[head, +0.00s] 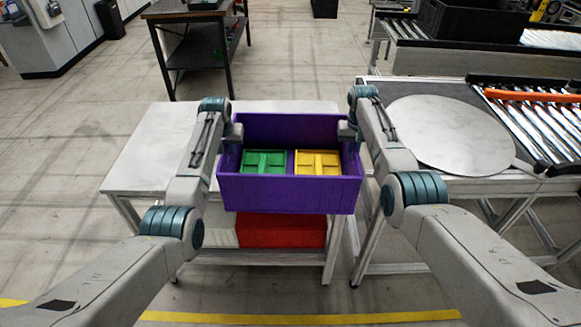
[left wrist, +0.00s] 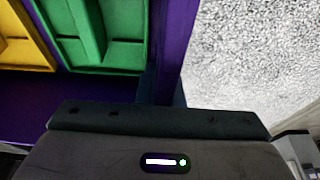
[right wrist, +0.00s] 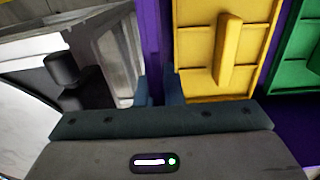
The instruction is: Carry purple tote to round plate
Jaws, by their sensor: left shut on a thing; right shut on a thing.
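The purple tote (head: 290,193) is in the middle of the head view, held between my two grippers in front of the left table. It holds a green divided insert (head: 264,162) and a yellow divided insert (head: 317,162). My left gripper (head: 234,134) is shut on the tote's left wall, and this wall also shows in the left wrist view (left wrist: 176,45). My right gripper (head: 347,131) is shut on the right wall, seen in the right wrist view (right wrist: 152,40). The round plate (head: 450,134) lies bare on the right table, to the right of the tote.
The left table (head: 150,150) has a clear grey top. A red box (head: 282,231) sits on its lower shelf. A roller conveyor (head: 535,112) with an orange bar is right of the plate. A black crate (head: 470,20) stands behind. A dark workbench (head: 200,45) is at the back left.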

